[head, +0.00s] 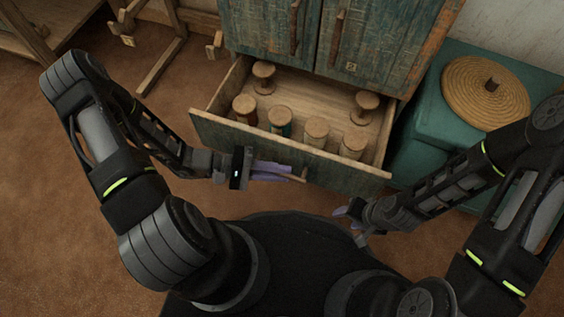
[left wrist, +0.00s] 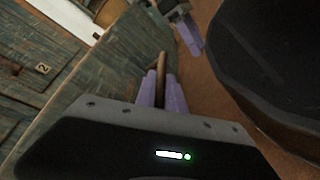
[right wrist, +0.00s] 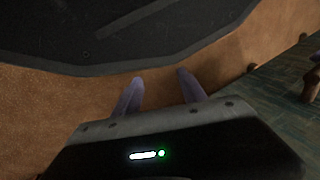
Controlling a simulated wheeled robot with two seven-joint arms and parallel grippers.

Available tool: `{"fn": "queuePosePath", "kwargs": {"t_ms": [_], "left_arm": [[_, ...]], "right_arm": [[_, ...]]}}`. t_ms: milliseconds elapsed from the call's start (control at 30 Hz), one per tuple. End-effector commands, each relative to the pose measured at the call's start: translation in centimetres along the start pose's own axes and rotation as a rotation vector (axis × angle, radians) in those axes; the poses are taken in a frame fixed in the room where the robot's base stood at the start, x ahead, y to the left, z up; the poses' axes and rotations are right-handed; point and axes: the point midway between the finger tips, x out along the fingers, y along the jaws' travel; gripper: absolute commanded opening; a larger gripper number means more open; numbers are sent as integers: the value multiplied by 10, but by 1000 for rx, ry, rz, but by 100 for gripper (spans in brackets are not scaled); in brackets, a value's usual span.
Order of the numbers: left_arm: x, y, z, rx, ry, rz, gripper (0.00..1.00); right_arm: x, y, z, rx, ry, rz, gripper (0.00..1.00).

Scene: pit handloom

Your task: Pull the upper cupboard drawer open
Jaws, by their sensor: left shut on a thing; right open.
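The upper cupboard drawer (head: 345,174) stands pulled out from the weathered blue-green cupboard (head: 387,40). Several wooden spools, one of them a spool (head: 317,131) near the front, stand upright inside it. My left gripper (head: 285,172) is at the middle of the drawer front, shut on the wooden drawer handle (left wrist: 161,64), which shows between its purple fingers in the left wrist view. My right gripper (head: 343,213) is open and empty, low in front of the drawer's right part. Its spread fingers also show in the right wrist view (right wrist: 160,92).
A teal chest (head: 425,150) with a round woven lidded basket (head: 484,92) on it stands right of the cupboard. A wooden frame (head: 163,68) stands at the left. Brown floor (head: 60,200) is clear at the left. My dark base is close below the drawer.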

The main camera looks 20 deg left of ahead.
Motion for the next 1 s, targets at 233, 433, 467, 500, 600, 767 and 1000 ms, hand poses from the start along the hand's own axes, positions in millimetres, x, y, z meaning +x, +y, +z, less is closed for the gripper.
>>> {"fn": "queuePosePath", "kwargs": {"t_ms": [233, 433, 467, 500, 600, 767, 1000], "left_arm": [[-1, -1, 1, 1, 1, 0, 0], [-1, -1, 1, 1, 1, 0, 16], [-1, -1, 1, 1, 1, 0, 18], [-1, -1, 1, 1, 1, 0, 22], [-1, -1, 1, 1, 1, 0, 30], [-1, -1, 1, 1, 0, 0, 35], [-4, 0, 1, 1, 2, 0, 35]], "right_arm": [[0, 0, 0, 0, 0, 0, 49], [0, 0, 0, 0, 0, 0, 49], [0, 0, 0, 0, 0, 0, 49], [0, 0, 0, 0, 0, 0, 49], [0, 0, 0, 0, 0, 0, 49], [0, 0, 0, 0, 0, 0, 49], [-2, -1, 0, 0, -1, 0, 49]]}}
